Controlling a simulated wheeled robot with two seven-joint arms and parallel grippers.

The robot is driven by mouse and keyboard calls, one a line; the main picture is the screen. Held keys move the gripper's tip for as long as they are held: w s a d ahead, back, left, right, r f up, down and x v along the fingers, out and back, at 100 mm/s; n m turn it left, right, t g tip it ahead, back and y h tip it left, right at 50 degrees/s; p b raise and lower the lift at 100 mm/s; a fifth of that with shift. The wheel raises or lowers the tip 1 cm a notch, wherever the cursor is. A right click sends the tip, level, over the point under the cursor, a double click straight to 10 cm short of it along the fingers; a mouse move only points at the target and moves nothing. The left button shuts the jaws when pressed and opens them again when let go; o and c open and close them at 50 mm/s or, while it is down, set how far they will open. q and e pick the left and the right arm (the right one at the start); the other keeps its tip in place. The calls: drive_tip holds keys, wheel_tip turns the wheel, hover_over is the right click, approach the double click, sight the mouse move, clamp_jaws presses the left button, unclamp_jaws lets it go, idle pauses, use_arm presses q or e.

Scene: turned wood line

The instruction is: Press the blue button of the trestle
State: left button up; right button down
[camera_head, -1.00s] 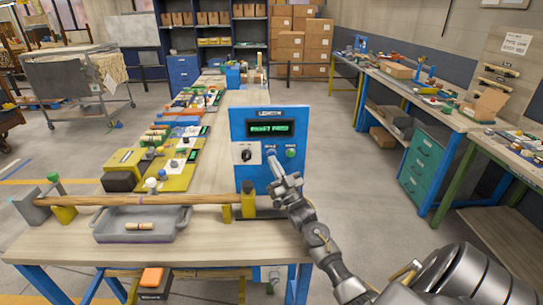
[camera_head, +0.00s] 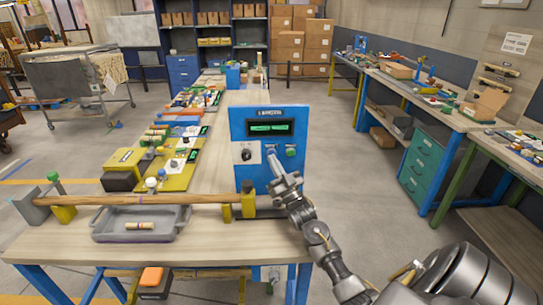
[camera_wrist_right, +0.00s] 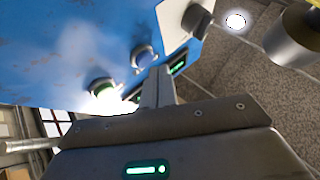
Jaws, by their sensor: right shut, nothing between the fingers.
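The blue upright panel (camera_head: 262,178) stands at the right end of the near bench, with a lit green display (camera_head: 270,128). Below the display are a black knob (camera_head: 246,155), a blue button (camera_head: 271,149) and a green button (camera_head: 291,150). My right gripper (camera_head: 273,160) is shut and empty, its tip just below the blue button. In the right wrist view the fingers (camera_wrist_right: 158,85) point at the panel beside the blue button (camera_wrist_right: 143,57); I cannot tell whether they touch it. The green button (camera_wrist_right: 103,86) is to its left. My left gripper is out of view.
A long wooden rod (camera_head: 150,200) lies across yellow supports on the bench, above a grey tray (camera_head: 165,237) holding a small turned piece. Parts and boxes line the bench behind. Open floor (camera_head: 350,185) lies right of the panel.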

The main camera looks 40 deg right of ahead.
drive_tip(key=shift+w+d, duration=0.15)
drive_tip(key=shift+w, duration=0.05)
drive_tip(key=shift+w+d+b, duration=0.25)
drive_tip(key=shift+b, duration=0.1)
idle(0.6)
drive_tip(key=shift+s+a, duration=0.1)
idle(0.3)
drive_tip(key=shift+s+a+p, duration=0.4)
drive_tip(key=shift+s+p, duration=0.1)
drive_tip(key=shift+s, duration=0.05)
drive_tip(key=s+a+p, duration=0.1)
drive_tip(key=s, duration=0.1)
drive_tip(key=s+a+p, duration=0.1)
drive_tip(key=s+a, duration=0.1)
drive_tip(key=shift+p, duration=0.4)
drive_tip(key=shift+w, duration=0.1)
idle(0.7)
